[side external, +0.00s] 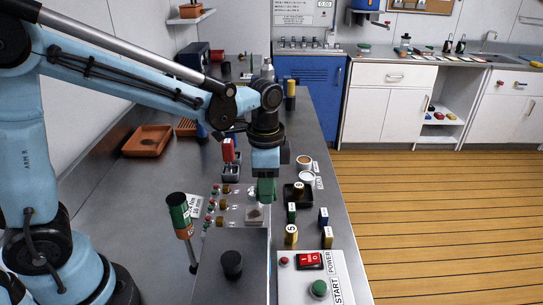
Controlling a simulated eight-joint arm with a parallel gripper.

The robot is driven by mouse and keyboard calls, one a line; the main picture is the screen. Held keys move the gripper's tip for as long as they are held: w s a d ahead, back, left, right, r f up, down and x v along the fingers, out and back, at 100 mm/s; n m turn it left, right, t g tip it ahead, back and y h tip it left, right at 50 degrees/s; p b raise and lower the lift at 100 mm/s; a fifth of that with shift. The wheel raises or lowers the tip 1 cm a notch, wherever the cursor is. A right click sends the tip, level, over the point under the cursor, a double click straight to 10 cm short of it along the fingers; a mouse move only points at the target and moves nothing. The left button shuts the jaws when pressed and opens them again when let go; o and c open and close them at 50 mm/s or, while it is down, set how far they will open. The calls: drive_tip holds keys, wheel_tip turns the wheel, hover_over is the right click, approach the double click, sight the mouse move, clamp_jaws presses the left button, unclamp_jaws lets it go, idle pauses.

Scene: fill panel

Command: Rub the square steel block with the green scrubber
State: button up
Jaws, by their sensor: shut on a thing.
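My gripper (265,172) points down over the middle of the bench and is shut on the green scrubber (266,190). The fingertips are mostly hidden by the gripper body and the scrubber. What looks like the square steel block (254,215) is a small greyish square just below the scrubber in the picture. The scrubber appears above or at the back edge of the block; I cannot tell whether they touch.
Small red-topped pieces (211,204) stand left of the block. A dark tray (298,196), numbered pegs (291,235) and white cups (306,178) stand to the right. A panel with a black knob (232,264) is in front.

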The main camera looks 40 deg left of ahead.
drive_tip(key=shift+r, duration=1.3)
drive_tip(key=shift+f, duration=0.3)
